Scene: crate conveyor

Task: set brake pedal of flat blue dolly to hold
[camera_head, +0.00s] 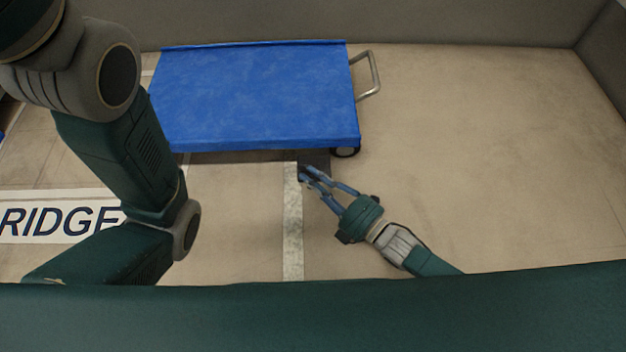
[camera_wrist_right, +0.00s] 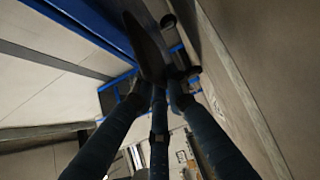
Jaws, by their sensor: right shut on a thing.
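The flat blue dolly (camera_head: 255,95) stands on the floor, with a metal handle (camera_head: 370,75) on its right side. My right gripper (camera_head: 306,172) is low at the dolly's near edge, left of a dark wheel (camera_head: 346,152). In the right wrist view its fingers (camera_wrist_right: 163,88) close together on a dark, flat, elongated piece, which looks like the brake pedal (camera_wrist_right: 147,45). The pedal's exact tilt cannot be told, and in the head view it is not clearly seen. My left arm shows at the left, but its gripper is out of view.
A pale floor stripe (camera_head: 293,225) runs toward the dolly. A white floor sign (camera_head: 60,218) with dark letters lies at the left. A grey wall (camera_head: 450,22) stands behind the dolly. The floor to the right is clear.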

